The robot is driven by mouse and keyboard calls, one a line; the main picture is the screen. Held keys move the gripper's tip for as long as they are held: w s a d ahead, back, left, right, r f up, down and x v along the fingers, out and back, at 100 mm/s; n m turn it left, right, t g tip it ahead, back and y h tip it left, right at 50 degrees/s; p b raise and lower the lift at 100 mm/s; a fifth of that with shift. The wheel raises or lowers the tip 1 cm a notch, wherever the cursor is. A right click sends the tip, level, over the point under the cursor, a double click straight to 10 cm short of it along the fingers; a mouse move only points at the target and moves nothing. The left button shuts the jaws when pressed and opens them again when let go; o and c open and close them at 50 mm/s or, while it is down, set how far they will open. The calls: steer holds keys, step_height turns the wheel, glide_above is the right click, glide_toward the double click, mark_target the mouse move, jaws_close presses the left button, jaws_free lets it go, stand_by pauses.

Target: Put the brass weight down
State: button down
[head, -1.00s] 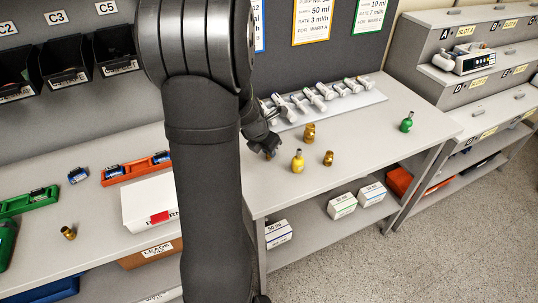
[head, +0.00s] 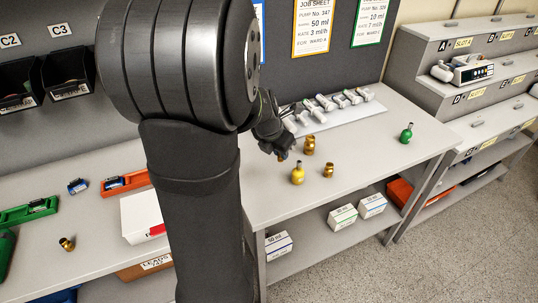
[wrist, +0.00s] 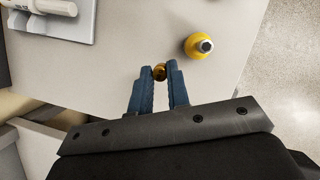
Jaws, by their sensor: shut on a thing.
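My gripper (wrist: 160,74) is shut on a small brass weight (wrist: 160,72), which sits between the blue fingertips in the wrist view. In the head view my gripper (head: 281,152) is over the front-left part of the right-hand bench, pointing down, and the weight is mostly hidden beneath it. I cannot tell whether the weight touches the bench top. Two other brass weights stand to the right, one (head: 309,145) close behind and one (head: 328,170) further right. Another brass weight (head: 66,244) is on the left bench.
A pale tray (head: 350,117) with several white syringes lies behind.

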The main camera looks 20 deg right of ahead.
steer(key=s+d+r, duration=0.3)
steer(key=s+r, duration=0.1)
steer(key=s, duration=0.2)
steer(key=shift+s+d+r, duration=0.2)
steer(key=shift+s, duration=0.05)
